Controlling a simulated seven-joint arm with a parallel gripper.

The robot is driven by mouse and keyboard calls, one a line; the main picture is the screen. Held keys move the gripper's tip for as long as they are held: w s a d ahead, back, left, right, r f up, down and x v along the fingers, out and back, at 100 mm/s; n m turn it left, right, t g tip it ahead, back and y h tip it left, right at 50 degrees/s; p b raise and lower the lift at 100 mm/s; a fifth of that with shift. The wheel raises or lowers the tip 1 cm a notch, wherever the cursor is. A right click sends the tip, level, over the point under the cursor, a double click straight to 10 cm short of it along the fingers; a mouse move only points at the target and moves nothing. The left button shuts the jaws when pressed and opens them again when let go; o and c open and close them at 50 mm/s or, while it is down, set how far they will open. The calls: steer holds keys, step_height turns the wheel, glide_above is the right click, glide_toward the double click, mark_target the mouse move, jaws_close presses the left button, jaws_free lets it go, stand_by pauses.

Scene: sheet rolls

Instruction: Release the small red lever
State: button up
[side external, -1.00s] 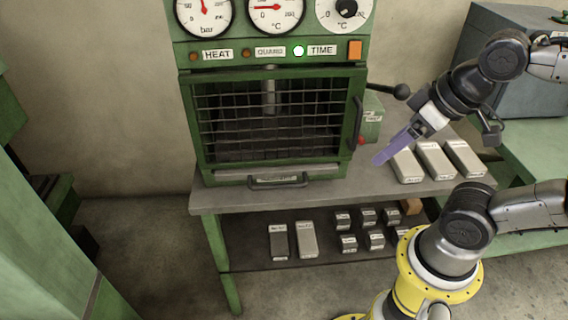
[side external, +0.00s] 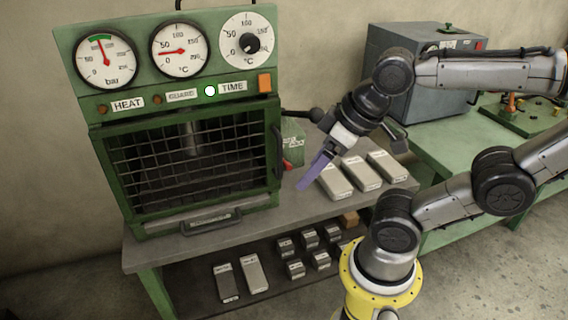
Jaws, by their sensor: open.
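My gripper (side external: 306,182) has purple fingers that point down and left. It is in the air, just right of and below the red lever in the picture, apart from it. The gripper is open and holds nothing; the gap between the fingers is hard to see from this side.
A black ball-ended handle (side external: 316,115) sticks out right above the lever. Several metal blocks (side external: 361,173) lie on the grey bench (side external: 275,212) behind and right of the gripper. The press has a mesh guard and a side handle (side external: 277,152). Smaller blocks sit on the lower shelf (side external: 263,292).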

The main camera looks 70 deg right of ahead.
steer(key=shift+c, duration=1.1)
steer(key=w+d+f, duration=0.1)
steer(key=d, duration=0.1)
steer(key=w+d+f+n+h, duration=0.1)
steer(key=w+d+f, duration=0.1)
steer(key=w+d+f+n+h, duration=0.1)
steer(key=d+f, duration=0.1)
steer(key=shift+w+d, duration=0.1)
steer(key=shift+w, duration=0.05)
steer(key=c, duration=1)
steer(key=w+d+f+n, duration=0.1)
steer(key=f, duration=0.1)
steer(key=w+d+f+n, duration=0.1)
steer(key=d+f, duration=0.1)
steer(key=w+d+f+n+h, duration=0.1)
steer(key=d+f, duration=0.1)
steer(key=shift+d+f+n, duration=0.2)
steer(key=shift+n, duration=0.2)
jaws_close()
steer(key=w+d+f+n+t, duration=0.1)
steer(key=d+f+n+t, duration=0.1)
steer(key=d+n, duration=0.1)
steer(key=w+d+f+n+t+h, duration=0.1)
steer(key=d+f+n+t, duration=0.2)
steer(key=n, duration=0.3)
steer(key=d+f+n+t+h, duration=0.1)
steer(key=d+f+n+t, duration=0.2)
steer(key=n, duration=0.2)
steer(key=shift+w+d, duration=0.1)
steer(key=shift+w, duration=0.3)
